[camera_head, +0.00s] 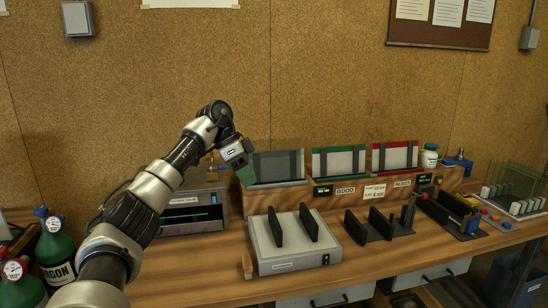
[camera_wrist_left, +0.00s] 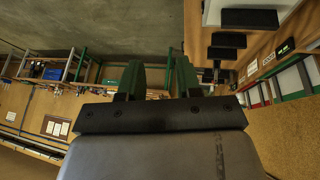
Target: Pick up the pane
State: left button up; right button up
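My left gripper (camera_head: 246,175) is raised beside the left edge of the grey rack (camera_head: 277,167) on the wooden shelf. In the left wrist view its two green fingers (camera_wrist_left: 158,80) stand apart, with no pane visible between them. Clear, greenish glass panes (camera_head: 518,178) stand upright in a slotted holder at the far right of the bench, well away from this gripper. I cannot tell whether a clear pane stands in the grey rack. My right gripper is not in view.
A green rack (camera_head: 338,161) marked GOOD and a red rack (camera_head: 395,156) marked REJECT share the shelf. A pale box with black uprights (camera_head: 292,243) and dark stands (camera_head: 379,225) occupy the bench. Green gas bottles (camera_head: 55,255) stand at left.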

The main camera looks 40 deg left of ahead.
aim_at(276, 160)
jog(key=i+j, duration=0.3)
jog(key=j, duration=0.15)
jog(key=i+j, duration=0.3)
jog(key=j, duration=0.15)
jog(key=i+j, duration=0.65)
jog(key=j, duration=0.25)
